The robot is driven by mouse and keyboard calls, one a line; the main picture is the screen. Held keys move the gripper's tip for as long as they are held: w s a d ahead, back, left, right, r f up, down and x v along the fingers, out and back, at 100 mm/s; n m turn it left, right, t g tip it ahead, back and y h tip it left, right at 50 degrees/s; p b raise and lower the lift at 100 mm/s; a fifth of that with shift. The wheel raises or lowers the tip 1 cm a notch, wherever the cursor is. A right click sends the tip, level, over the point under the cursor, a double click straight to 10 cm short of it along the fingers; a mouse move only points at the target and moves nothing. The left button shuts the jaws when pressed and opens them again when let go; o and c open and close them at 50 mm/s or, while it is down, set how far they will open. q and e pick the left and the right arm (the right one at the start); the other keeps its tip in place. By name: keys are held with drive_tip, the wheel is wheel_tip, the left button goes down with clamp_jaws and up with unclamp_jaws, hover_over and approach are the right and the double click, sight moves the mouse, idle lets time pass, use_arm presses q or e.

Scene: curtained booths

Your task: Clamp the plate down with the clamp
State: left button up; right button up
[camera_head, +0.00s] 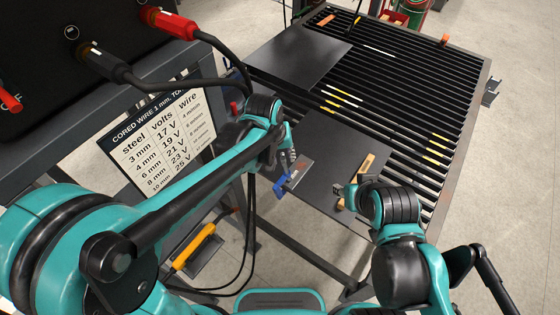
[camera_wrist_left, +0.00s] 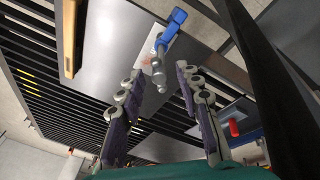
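The blue clamp (camera_head: 283,187) is at the near left edge of the slatted table, beside a small grey plate (camera_head: 299,174) with a reddish mark. In the left wrist view the clamp's blue end (camera_wrist_left: 172,26) lies ahead of my fingers, against that plate. My left gripper (camera_head: 289,160) is just above the clamp in the head view. In the wrist view its fingers (camera_wrist_left: 160,76) are apart, with nothing clearly gripped between them. My right gripper (camera_head: 341,189) is at the table's near edge beside a wooden piece (camera_head: 367,163); its fingers are too small to judge.
The slatted table (camera_head: 446,100) carries a large dark sheet (camera_head: 298,58) at the back and another dark sheet (camera_head: 325,150) nearer. Yellow-marked strips lie on the slats. A yellow-handled tool (camera_head: 194,246) is below left. A black machine with cables (camera_head: 205,45) stands at left.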

use_arm(q)
clamp_jaws()
drive_tip(key=m, duration=0.3)
drive_tip(key=shift+m, duration=0.4)
drive_tip(key=m, duration=0.8)
drive_tip(key=shift+m, duration=0.3)
drive_tip(key=shift+m, duration=0.5)
drive_tip(key=m, duration=0.9)
drive_tip(key=shift+m+b, duration=0.3)
drive_tip(key=shift+m, duration=0.5)
